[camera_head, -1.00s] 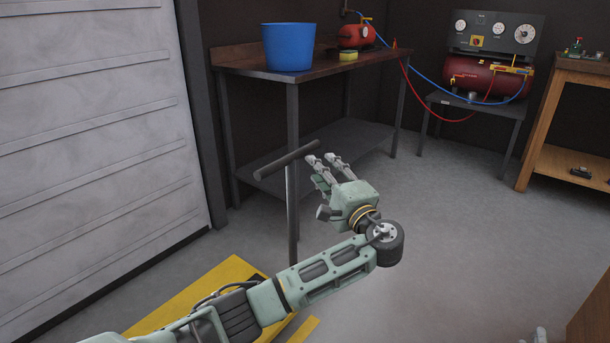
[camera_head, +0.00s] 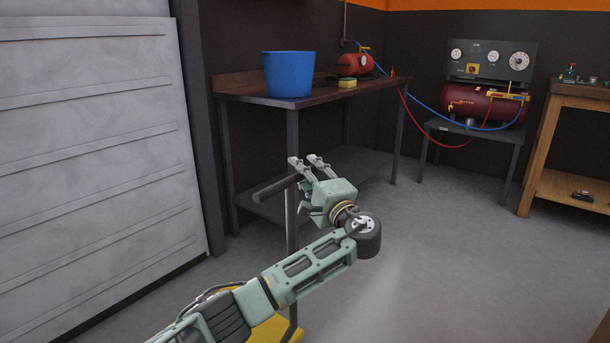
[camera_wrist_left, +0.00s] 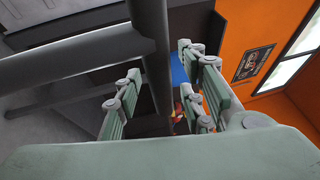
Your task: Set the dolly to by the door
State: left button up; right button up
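The dolly has a yellow platform (camera_head: 272,331), mostly cut off by the bottom edge and covered by my left arm. Its dark T-shaped handle (camera_head: 272,189) rises upright in front of the workbench. My left gripper (camera_head: 307,165) is at the right end of the handle's crossbar. In the left wrist view the handle (camera_wrist_left: 152,42) runs between the spread fingers of the left gripper (camera_wrist_left: 160,100), with gaps on both sides. Whether any finger touches it I cannot tell. The large pale ribbed door (camera_head: 90,120) fills the left side. My right gripper is out of view.
A workbench (camera_head: 232,84) behind the handle carries a blue bucket (camera_head: 289,75), a yellow sponge (camera_head: 347,83) and a red tank (camera_head: 354,64). A red compressor (camera_head: 485,104) stands on a small table, with a wooden bench (camera_head: 540,150) at right. The floor (camera_head: 440,260) in the middle is clear.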

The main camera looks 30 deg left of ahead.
pick_arm(q)
grip_shut()
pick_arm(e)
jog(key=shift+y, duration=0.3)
pick_arm(q)
jog(key=shift+f, duration=0.1)
